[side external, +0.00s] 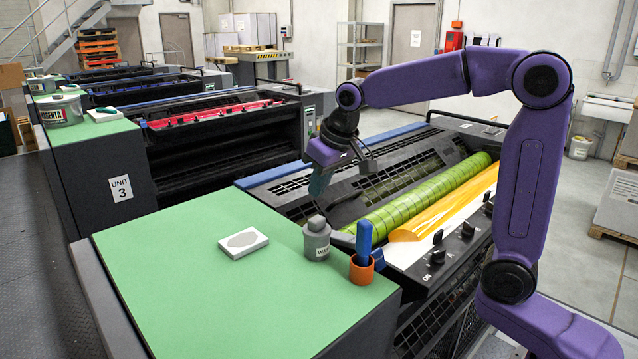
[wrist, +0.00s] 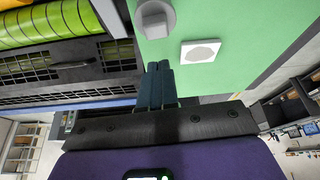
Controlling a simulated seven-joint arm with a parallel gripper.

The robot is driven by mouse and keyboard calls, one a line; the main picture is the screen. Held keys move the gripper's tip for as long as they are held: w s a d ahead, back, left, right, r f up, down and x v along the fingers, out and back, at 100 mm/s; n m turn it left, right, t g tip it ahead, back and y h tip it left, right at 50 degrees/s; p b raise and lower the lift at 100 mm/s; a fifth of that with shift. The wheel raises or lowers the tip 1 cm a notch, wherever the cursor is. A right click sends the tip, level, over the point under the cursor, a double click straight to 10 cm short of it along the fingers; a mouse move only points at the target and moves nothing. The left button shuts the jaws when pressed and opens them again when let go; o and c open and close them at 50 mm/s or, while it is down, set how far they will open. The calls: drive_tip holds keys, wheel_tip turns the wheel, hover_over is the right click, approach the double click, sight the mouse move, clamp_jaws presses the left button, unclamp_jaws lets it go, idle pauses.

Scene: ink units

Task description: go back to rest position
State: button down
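My gripper (side external: 320,188) hangs above the press at the near edge of its dark grille, left of the green roller (side external: 425,198). Its two dark teal fingers (wrist: 159,82) lie side by side in the wrist view and look shut, with nothing seen between them. The purple arm is bent, reaching left over the press. A grey bottle (side external: 317,240) stands upright on the green top (side external: 190,270), apart from the gripper. The bottle also shows in the wrist view (wrist: 154,18).
An orange cup (side external: 362,271) holding a blue-handled tool (side external: 364,240) stands at the green top's right edge. A white square pad (side external: 243,242) lies left of the bottle. Yellow ink (side external: 445,213) lies beside the roller, near control knobs (side external: 467,229). The air above the press is clear.

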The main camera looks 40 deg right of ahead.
sight(314, 217)
drive_tip(key=shift+f, duration=2.55)
wheel_tip(314, 217, up, 7)
idle(1.4)
drive_tip(key=shift+s, duration=0.1)
drive_tip(key=s+f+n+g, duration=0.1)
drive_tip(key=s+f+n, duration=0.2)
drive_tip(key=s, duration=0.7)
drive_tip(key=s+f+n+g, duration=0.2)
drive_tip(key=s+f+n, duration=0.2)
drive_tip(key=s, duration=0.7)
drive_tip(key=s+f+n+g, duration=0.1)
drive_tip(key=s+f+n, duration=0.3)
drive_tip(key=s, duration=0.7)
drive_tip(key=shift+s+d+f, duration=0.2)
drive_tip(key=shift+d+f, duration=0.1)
drive_tip(key=shift+f, duration=0.3)
